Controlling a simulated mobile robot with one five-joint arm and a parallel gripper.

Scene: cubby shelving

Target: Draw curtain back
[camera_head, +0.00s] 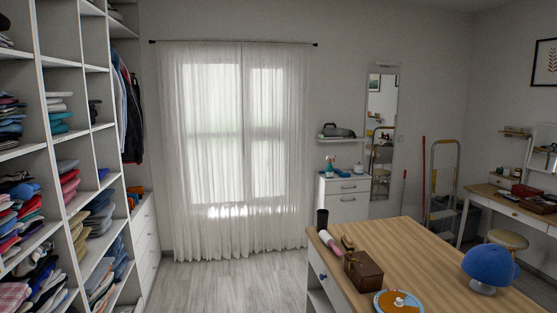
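A sheer white curtain (268,150) hangs from a dark rod (234,43) on the far wall. It is drawn across the bright window, and the window frame (242,140) shows through the cloth. The curtain reaches down close to the floor. I cannot tell whether it is one panel or two. My gripper is not in view.
Cubby shelving (70,150) with folded clothes lines the left side. A wooden-topped table (420,250) stands at the lower right, bearing a brown box (363,271) and blue cap (490,263). A white cabinet (343,198) stands right of the curtain. Open floor (230,280) lies before it.

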